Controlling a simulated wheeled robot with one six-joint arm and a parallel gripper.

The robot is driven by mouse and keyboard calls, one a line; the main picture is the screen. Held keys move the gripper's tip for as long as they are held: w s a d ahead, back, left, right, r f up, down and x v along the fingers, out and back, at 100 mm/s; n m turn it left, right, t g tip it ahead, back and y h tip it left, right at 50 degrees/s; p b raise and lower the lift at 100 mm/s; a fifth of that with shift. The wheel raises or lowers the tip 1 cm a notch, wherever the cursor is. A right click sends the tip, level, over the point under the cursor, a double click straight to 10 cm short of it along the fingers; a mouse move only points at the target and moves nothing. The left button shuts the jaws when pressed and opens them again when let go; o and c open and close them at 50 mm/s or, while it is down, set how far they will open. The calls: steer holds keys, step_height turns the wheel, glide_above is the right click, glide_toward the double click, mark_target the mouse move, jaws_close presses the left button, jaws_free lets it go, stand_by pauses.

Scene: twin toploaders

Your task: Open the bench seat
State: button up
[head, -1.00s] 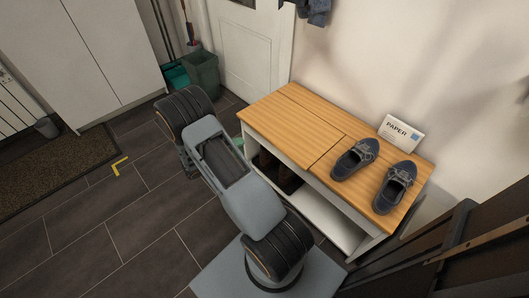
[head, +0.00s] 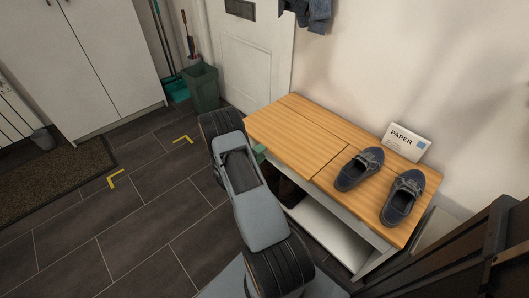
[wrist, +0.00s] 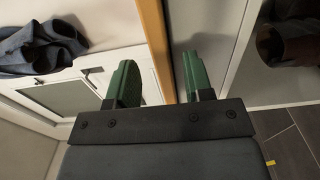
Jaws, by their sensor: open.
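The bench (head: 350,228) has a light wood top and a white body. Its seat lid (head: 296,133) is the bare left part of the top and lies flat, shut, with a seam separating it from the right part. My gripper (wrist: 161,88) has two green fingers, open and empty. In the wrist view the wood front edge (wrist: 155,35) runs between the fingers, one on the upper side and one on the lower; contact cannot be told. In the head view my arm hides most of the gripper; a green bit (head: 259,152) shows at the lid's front edge.
Dark shoes (head: 360,168) and a paper box (head: 407,141) sit on the top's right part. Brown boots (wrist: 290,40) stand beneath the seat. A green bin (head: 203,88) stands by the door (head: 251,62).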

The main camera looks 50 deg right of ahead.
steer(key=shift+d, duration=1.25)
steer(key=shift+c, duration=0.4)
steer(key=shift+s, duration=0.1)
jaws_close()
